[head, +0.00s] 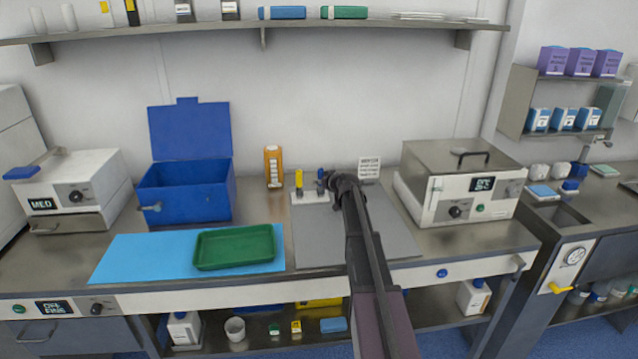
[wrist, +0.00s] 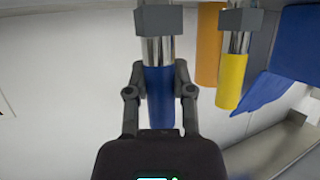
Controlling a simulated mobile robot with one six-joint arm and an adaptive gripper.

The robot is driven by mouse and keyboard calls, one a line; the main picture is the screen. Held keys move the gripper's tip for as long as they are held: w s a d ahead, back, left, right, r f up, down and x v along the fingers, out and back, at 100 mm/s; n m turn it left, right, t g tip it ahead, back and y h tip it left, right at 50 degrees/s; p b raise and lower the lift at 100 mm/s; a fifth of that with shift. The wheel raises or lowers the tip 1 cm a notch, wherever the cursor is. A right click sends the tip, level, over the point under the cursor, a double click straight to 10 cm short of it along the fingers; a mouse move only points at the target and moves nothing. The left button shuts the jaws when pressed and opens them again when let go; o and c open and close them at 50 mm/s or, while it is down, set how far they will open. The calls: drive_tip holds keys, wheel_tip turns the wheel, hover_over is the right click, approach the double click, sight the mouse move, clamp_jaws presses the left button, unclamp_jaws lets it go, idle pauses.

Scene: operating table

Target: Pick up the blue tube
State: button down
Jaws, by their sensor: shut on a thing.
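The blue tube (wrist: 160,95) is between the two fingers of my gripper (wrist: 159,72) in the wrist view. Its blue part is gripped, and a shiny silver length runs from it to a grey block. In the head view the blue tube (head: 320,187) is a small patch beside my gripper (head: 329,180), at the right end of a small white rack (head: 310,198). The arm partly hides it. A yellow-topped tube (head: 299,179) stands at the rack's left and also shows in the wrist view (wrist: 231,80). I cannot tell whether the blue tube is clear of the rack.
An orange container (head: 273,167) stands behind the rack's left side. An open blue box (head: 187,193) and a green tray (head: 234,248) on a blue mat (head: 120,258) are at left. A lidded white device (head: 460,200) stands at right. The grey mat (head: 318,240) is largely clear.

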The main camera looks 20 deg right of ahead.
drive_tip(key=shift+r, duration=0.1)
wheel_tip(320, 180, up, 10)
drive_tip(key=p, duration=1)
